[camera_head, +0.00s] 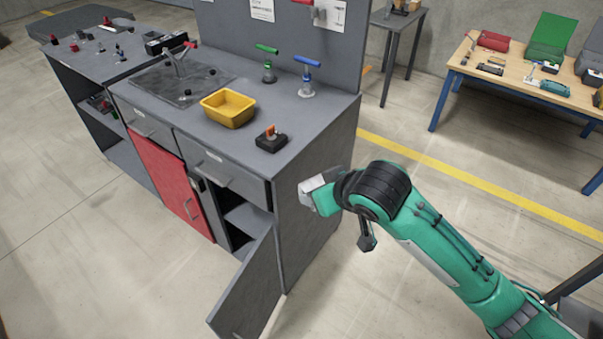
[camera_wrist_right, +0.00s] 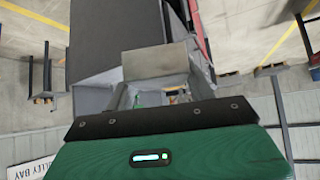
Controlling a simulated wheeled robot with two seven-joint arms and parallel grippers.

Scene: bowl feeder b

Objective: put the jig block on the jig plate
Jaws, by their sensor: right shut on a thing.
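My right gripper (camera_head: 324,199) is beside the right end of the grey workbench, near its front corner and apart from it. It is shut on a light grey block (camera_head: 312,184), which I take for the jig block. In the right wrist view the grey block (camera_wrist_right: 158,60) sits across the ends of the right gripper's fingers (camera_wrist_right: 160,88). A dark flat plate (camera_head: 205,78) with small knobs and a clamp lies on the bench top, at the back left; it looks like the jig plate. My left gripper is not in view.
A yellow bin (camera_head: 228,108) and a black fixture with an orange part (camera_head: 271,139) stand on the bench. Green and blue-handled tools (camera_head: 306,78) stand behind. A cabinet door (camera_head: 247,290) hangs open low in front.

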